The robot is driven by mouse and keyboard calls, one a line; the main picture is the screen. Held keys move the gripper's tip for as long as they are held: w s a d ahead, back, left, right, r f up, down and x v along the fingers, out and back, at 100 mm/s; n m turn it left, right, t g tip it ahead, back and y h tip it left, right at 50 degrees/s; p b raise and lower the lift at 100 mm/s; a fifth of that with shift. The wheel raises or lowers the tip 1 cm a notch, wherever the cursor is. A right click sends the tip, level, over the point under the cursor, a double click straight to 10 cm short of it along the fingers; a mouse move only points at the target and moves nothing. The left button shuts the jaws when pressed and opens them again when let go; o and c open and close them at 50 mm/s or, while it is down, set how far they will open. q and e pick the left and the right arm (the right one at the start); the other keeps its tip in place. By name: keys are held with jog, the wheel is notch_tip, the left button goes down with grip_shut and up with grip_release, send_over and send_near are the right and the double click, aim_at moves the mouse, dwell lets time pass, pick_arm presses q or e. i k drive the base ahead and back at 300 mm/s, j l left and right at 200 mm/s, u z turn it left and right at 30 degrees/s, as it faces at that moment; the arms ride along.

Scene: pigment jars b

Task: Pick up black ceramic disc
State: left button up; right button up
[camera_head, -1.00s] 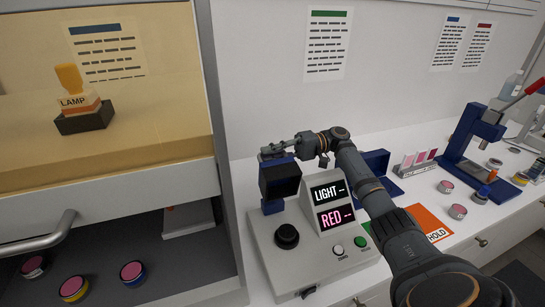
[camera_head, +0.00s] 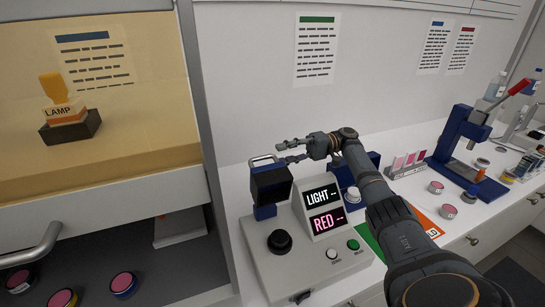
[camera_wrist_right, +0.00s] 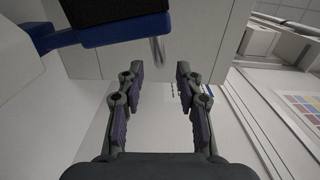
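A black round piece (camera_head: 280,241), which may be the black ceramic disc, sits on the front left of the grey instrument (camera_head: 262,270). I cannot tell its material. My right gripper (camera_head: 284,150) is above the instrument's blue and black head (camera_head: 270,186), well above the black piece and apart from it. In the right wrist view its fingers (camera_wrist_right: 160,80) are spread with nothing between them. My left gripper is out of view.
The instrument's displays read LIGHT (camera_head: 321,197) and RED (camera_head: 327,222). A white round piece (camera_head: 353,195) sits by a blue stand behind my arm. Pink-topped jars (camera_head: 436,187) and a blue press (camera_head: 462,140) stand right.

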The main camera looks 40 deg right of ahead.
aim_at(279, 237)
jog(key=k+l, duration=0.1)
jog(key=k, duration=0.4)
jog(key=k+l, duration=0.15)
jog(key=k, duration=0.35)
jog(key=k+l, duration=0.1)
jog(key=k, duration=0.4)
